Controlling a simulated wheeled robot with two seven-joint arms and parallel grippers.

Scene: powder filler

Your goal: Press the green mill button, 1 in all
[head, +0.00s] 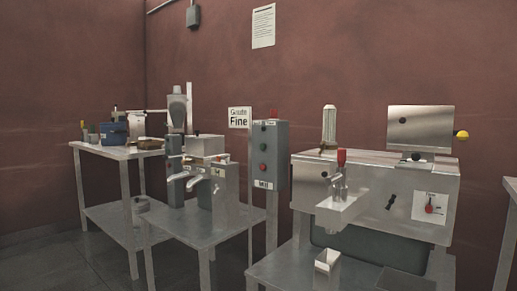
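A grey control box (280,155) stands on a post right of the mill, near the picture's middle. A label reading "Mill" (263,184) is on the lower part of its front. Nothing covers the green button. Neither of my grippers shows in the head view.
A grinding machine (207,175) with spouts stands on a metal table (190,226) left of the box. A large steel filler (380,190) stands close on the right. A farther table (95,151) holds a blue bin (114,132). Floor shows at lower left.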

